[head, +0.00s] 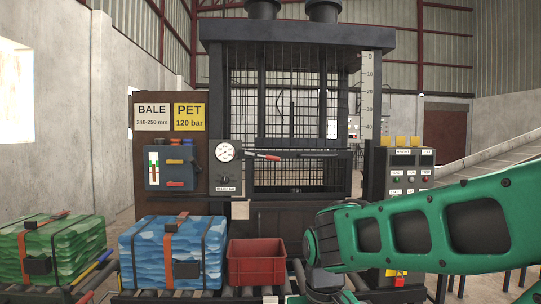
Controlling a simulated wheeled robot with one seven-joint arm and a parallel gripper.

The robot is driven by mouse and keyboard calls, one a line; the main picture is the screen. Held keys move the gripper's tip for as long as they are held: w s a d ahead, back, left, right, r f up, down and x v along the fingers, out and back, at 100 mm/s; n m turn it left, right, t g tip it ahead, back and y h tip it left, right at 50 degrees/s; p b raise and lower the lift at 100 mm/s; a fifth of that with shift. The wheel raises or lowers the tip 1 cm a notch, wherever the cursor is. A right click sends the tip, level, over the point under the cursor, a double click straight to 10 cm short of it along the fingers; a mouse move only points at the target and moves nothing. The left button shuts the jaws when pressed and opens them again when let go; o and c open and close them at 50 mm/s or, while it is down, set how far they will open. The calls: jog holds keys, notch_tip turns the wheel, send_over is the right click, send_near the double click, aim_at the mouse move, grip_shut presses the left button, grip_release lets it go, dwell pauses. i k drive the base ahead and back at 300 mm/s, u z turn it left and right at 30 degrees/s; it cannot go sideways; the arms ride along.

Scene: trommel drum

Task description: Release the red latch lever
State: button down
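The latch lever (264,157) has a red grip and a grey shaft. It lies nearly level, tilted slightly down to the right, across the front of the dark baling press (295,209), just right of the round pressure gauge. A dark horizontal bar runs right from near the lever's end; I cannot tell if they touch. My green arm reaches in from the right and bends down at the bottom centre, below and right of the lever and well apart from it. My gripper does not show clearly; the arm's end runs off the bottom edge.
A green bale (52,250) and a blue bale (173,253) stand on rollers at left, with a red bin (256,262) beside them. A gauge panel (225,167) adjoins the lever. A button panel (408,170) stands right. Space directly before the lever looks clear.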

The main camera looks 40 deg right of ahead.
aim_at(257, 154)
jog(key=z, duration=0.55)
jog(key=i, duration=1.45)
jog(key=z, duration=0.65)
